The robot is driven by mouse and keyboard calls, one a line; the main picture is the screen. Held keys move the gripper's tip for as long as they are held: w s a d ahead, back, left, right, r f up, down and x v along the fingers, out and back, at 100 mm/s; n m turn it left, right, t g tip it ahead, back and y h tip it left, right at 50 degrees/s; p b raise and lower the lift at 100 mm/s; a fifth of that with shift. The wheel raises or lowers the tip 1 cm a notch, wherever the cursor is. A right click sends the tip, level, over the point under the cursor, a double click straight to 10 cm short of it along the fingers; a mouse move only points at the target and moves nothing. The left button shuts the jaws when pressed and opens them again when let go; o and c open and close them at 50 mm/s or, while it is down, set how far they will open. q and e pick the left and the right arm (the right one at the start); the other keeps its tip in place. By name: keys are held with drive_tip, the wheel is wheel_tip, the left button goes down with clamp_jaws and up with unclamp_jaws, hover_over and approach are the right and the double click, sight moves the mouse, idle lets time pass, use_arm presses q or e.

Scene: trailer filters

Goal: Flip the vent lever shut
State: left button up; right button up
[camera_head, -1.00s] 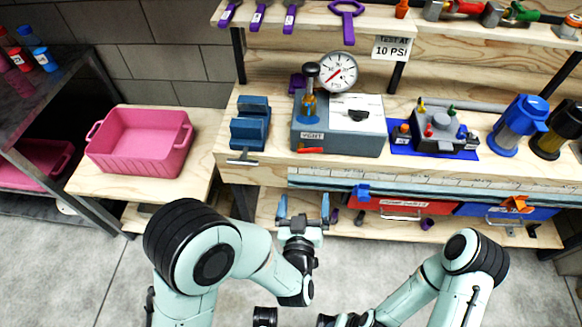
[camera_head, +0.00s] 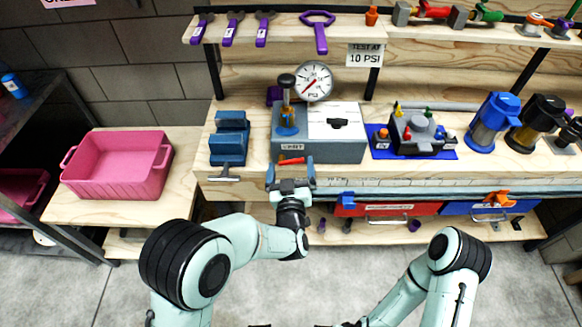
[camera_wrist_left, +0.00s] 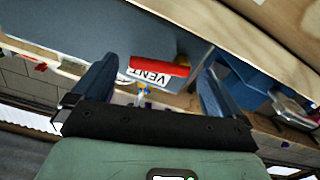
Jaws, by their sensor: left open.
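The vent lever (camera_head: 291,161) is a short red bar low on the front of a grey test box (camera_head: 345,152), beside a white VENT label. In the left wrist view the lever (camera_wrist_left: 160,66) lies between the two blue fingers, slightly tilted, with the VENT label (camera_wrist_left: 149,77) partly behind it. My left gripper (camera_head: 290,172) is open just in front of the lever, its fingers on either side of it. I cannot tell whether they touch it.
A pressure gauge (camera_head: 314,82) and a black-knobbed pump stand on the box. A blue vise (camera_head: 229,137) is to the left, a blue tray of small parts (camera_head: 414,152) to the right. A pink bin (camera_head: 118,165) sits on the left side table.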

use_arm(q)
drive_tip(key=shift+w, duration=0.2)
drive_tip(key=c, duration=1.1)
drive_tip(key=shift+o, duration=0.2)
drive_tip(key=shift+d+f+m, duration=0.1)
drive_tip(key=shift+f+m, duration=0.05)
drive_tip(key=shift+m, duration=0.6)
drive_tip(key=shift+f+m, duration=0.15)
drive_tip(key=shift+m, duration=0.6)
drive_tip(key=o, duration=1.1)
drive_tip(key=shift+c, duration=0.2)
drive_tip(key=shift+s, duration=0.1)
drive_tip(key=s, duration=1.3)
drive_tip(key=shift+s, duration=0.15)
